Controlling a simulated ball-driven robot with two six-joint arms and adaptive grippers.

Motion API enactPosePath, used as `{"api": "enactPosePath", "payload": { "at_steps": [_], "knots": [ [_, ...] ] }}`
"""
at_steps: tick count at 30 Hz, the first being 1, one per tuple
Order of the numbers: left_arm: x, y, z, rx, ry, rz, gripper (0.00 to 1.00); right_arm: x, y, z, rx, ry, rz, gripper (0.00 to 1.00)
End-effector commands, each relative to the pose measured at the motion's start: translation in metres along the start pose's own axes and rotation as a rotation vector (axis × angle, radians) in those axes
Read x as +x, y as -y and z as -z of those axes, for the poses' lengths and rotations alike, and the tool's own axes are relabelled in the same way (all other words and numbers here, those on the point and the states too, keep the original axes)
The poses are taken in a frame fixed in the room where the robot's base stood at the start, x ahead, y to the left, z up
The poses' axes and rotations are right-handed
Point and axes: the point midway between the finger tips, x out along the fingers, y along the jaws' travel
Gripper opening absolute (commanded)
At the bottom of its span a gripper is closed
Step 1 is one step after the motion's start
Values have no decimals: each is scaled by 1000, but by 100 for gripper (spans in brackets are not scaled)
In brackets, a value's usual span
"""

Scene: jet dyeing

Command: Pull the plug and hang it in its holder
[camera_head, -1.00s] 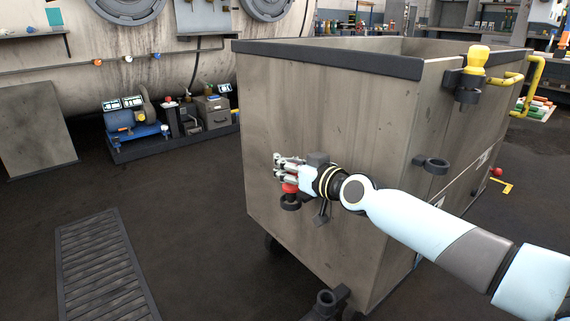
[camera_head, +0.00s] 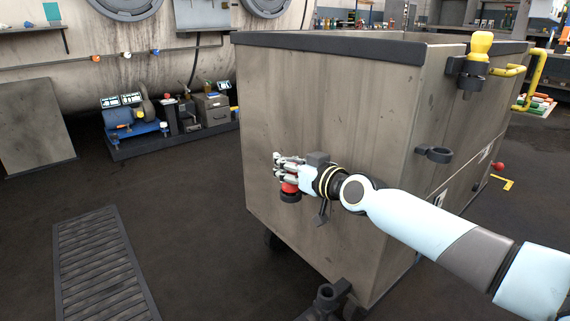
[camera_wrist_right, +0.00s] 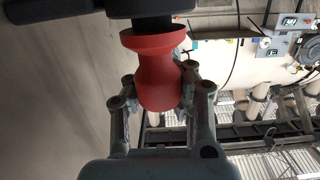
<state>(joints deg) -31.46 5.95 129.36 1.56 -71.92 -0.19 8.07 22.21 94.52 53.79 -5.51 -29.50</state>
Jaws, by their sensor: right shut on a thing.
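The red plug (camera_head: 289,188) is upright at the front wall of the large grey-brown bin, with a black round part below it. My right gripper (camera_head: 284,172) is shut on the plug. The wrist view shows the red plug (camera_wrist_right: 158,70) between my two fingers (camera_wrist_right: 160,105), against a black round part (camera_wrist_right: 150,22). Whether the plug is seated in that part is unclear. An empty black ring holder (camera_head: 433,154) sticks out of the bin's right side. My left gripper is not in view.
The bin (camera_head: 330,120) fills the middle. A yellow-handled item (camera_head: 480,45) sits in a black bracket near its upper right corner, beside yellow pipe handles (camera_head: 530,80). A black fitting (camera_head: 327,297) is low at the front corner. The left floor is mostly open around a grate (camera_head: 98,265).

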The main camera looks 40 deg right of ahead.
Motion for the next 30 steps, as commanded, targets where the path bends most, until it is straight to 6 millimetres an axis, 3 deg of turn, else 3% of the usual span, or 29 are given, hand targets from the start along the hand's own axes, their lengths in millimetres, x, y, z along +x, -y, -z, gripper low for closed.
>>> {"api": "enactPosePath", "payload": {
  "at_steps": [1,3,11,22,30],
  "knots": [
    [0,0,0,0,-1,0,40,0,0,0,0,-1,0,0],
    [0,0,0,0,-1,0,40,0,0,0,0,-1,0,14],
    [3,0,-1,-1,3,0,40,0,0,0,0,0,0,46],
    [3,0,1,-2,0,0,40,0,0,2,-1,0,2,46],
    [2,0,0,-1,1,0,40,-2,1,21,-5,0,4,46]
  ]
}}
